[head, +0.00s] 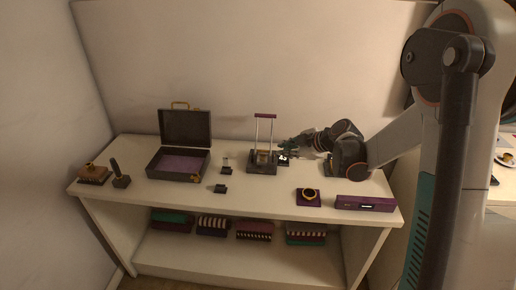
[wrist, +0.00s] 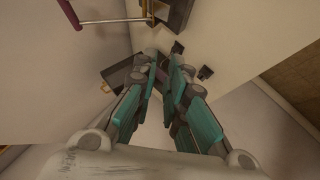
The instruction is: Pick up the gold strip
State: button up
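A small gold piece (head: 263,152), which may be the gold strip, shows low in an upright stand with two pale posts and a purple top bar (head: 265,116). In the wrist view a gold piece (wrist: 150,13) runs across the stand near the top edge. My gripper (head: 284,147) is just right of the stand, above the table. In the wrist view my gripper (wrist: 166,58) has a narrow gap between its fingertips and nothing in it. The gold piece lies outside that gap. I cannot tell its full shape.
An open dark case (head: 185,140) stands left of the stand on the white table (head: 235,205). A purple pad with a gold ring (head: 309,195) and a purple box (head: 365,203) are at the front right.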

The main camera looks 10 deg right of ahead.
jog(key=w+a+f+n+b, duration=0.1)
jog(key=w+f, duration=0.2)
jog(key=w, duration=0.1)
jog(key=w+a+f+y+b, duration=0.1)
jog(key=w+a+f, duration=0.1)
jog(key=w+f, duration=0.2)
jog(key=w+a+f+n+t+b, duration=0.1)
jog(key=w+a+f, duration=0.1)
jog(key=w+f, duration=0.2)
jog(key=shift+w+f+n+y+b, duration=0.15)
jog(key=shift+w+n+y+b, duration=0.15)
jog(key=shift+w, duration=0.3)
grip_shut()
